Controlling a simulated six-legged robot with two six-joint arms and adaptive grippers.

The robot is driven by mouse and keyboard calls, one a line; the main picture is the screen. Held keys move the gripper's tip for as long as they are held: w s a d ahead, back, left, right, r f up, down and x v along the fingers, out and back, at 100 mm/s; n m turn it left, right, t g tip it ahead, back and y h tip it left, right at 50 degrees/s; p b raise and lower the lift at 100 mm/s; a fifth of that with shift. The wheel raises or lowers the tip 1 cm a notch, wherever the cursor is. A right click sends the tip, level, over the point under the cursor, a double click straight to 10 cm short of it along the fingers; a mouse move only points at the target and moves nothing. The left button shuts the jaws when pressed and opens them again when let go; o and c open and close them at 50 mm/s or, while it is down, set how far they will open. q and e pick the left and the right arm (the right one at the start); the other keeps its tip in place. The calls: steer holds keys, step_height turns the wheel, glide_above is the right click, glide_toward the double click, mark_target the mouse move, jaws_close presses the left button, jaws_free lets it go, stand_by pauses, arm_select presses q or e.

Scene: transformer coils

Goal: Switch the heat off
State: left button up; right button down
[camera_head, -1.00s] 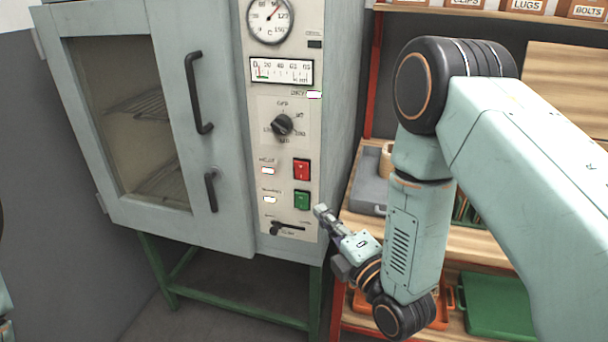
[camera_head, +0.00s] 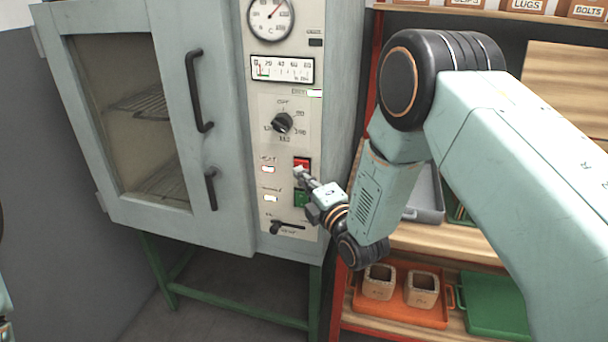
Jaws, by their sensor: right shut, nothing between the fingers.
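The oven (camera_head: 225,235) stands at the left on a green frame, its door closed. Its panel carries a round temperature dial (camera_head: 270,18), a flat meter (camera_head: 282,70) and a black rotary knob (camera_head: 282,123). Below the knob is a red switch (camera_head: 302,162), partly covered by my right gripper (camera_head: 298,172). The green switch (camera_head: 301,198) beneath it is also partly hidden by the gripper. My right gripper is shut and empty, with its tips at the lower part of the red switch; I cannot tell if they touch it. My left gripper is out of view.
A black lever (camera_head: 285,227) sits low on the panel. Door handles (camera_head: 198,92) stick out at the left.

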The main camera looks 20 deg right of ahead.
steer(key=shift+w+d, duration=0.35)
steer(key=shift+d, duration=0.05)
steer(key=shift+w+a, duration=0.1)
steer(key=shift+w+d+r, duration=0.25)
steer(key=shift+w, duration=0.05)
steer(key=shift+s, duration=0.1)
steer(key=shift+s+a, duration=0.1)
steer(key=shift+a, duration=0.05)
